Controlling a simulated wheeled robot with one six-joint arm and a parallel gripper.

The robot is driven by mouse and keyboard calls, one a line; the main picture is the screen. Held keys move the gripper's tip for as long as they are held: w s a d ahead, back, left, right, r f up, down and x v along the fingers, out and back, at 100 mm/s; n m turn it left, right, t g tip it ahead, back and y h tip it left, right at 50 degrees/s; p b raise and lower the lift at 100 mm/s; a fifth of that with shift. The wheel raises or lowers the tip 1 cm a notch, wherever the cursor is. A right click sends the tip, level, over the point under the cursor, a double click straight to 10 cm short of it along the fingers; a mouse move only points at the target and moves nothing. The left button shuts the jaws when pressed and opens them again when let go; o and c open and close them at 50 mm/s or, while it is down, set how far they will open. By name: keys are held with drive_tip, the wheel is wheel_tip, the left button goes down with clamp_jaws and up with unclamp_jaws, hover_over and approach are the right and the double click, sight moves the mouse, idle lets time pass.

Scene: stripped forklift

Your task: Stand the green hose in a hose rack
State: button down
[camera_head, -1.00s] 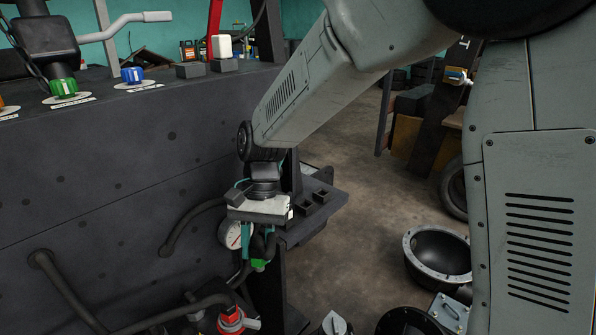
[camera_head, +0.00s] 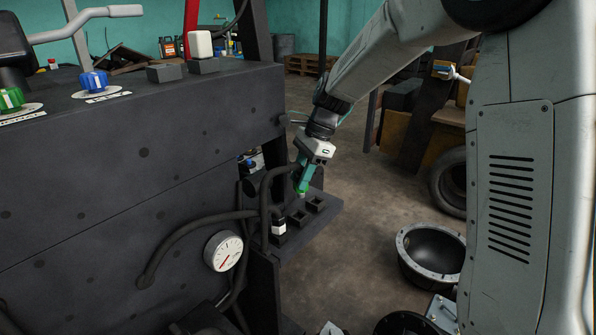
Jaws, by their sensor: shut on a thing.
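My gripper (camera_head: 306,176), with teal fingers below a white body, is shut on the green hose's end. The green tip of the green hose (camera_head: 302,190) points down just above the hose rack; whether it touches a socket I cannot tell. The dark hose seems to curve away to the left behind the rack. The hose rack (camera_head: 317,224) is a dark shelf on the machine's side with a row of square sockets. A white-banded hose end (camera_head: 279,226) stands in the left socket. The middle and right sockets look empty.
A round black bowl-like housing (camera_head: 434,256) lies on the floor to the right, near a tyre (camera_head: 449,184). Open floor lies between rack and housing.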

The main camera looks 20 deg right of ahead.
sight(300, 197)
drive_tip(key=shift+x, duration=0.9)
drive_tip(key=shift+d+f, duration=0.1)
drive_tip(key=shift+f, duration=1.2)
drive_tip(key=shift+f, duration=1.6)
drive_tip(key=c, duration=1)
unclamp_jaws()
drive_tip(key=shift+o, duration=0.2)
